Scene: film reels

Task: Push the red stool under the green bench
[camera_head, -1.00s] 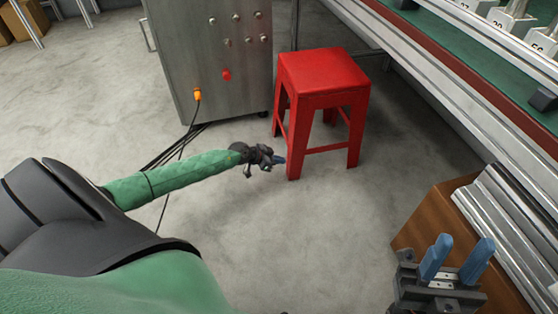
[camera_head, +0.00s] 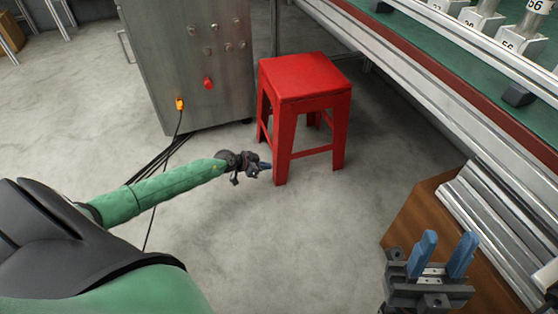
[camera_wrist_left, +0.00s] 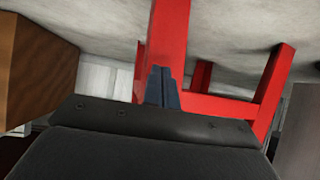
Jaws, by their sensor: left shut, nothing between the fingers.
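The red stool (camera_head: 303,78) stands upright on the floor, beside the left edge of the green bench (camera_head: 455,62) and not beneath its top. My left gripper (camera_head: 266,167) is low, right by the stool's near left leg; I cannot tell whether it touches. In the left wrist view the shut, empty blue fingertips (camera_wrist_left: 162,86) overlap the red stool leg (camera_wrist_left: 167,40), with other legs and a crossbar behind. My right gripper (camera_head: 446,254) is at the lower right with its blue fingers apart and nothing between them.
A metal cabinet (camera_head: 190,65) with knobs and an orange plug stands just left of the stool, with black cables on the floor. A brown box (camera_head: 425,215) and metal profiles (camera_head: 500,225) lie at the right. The floor (camera_head: 335,215) in front of the stool is clear.

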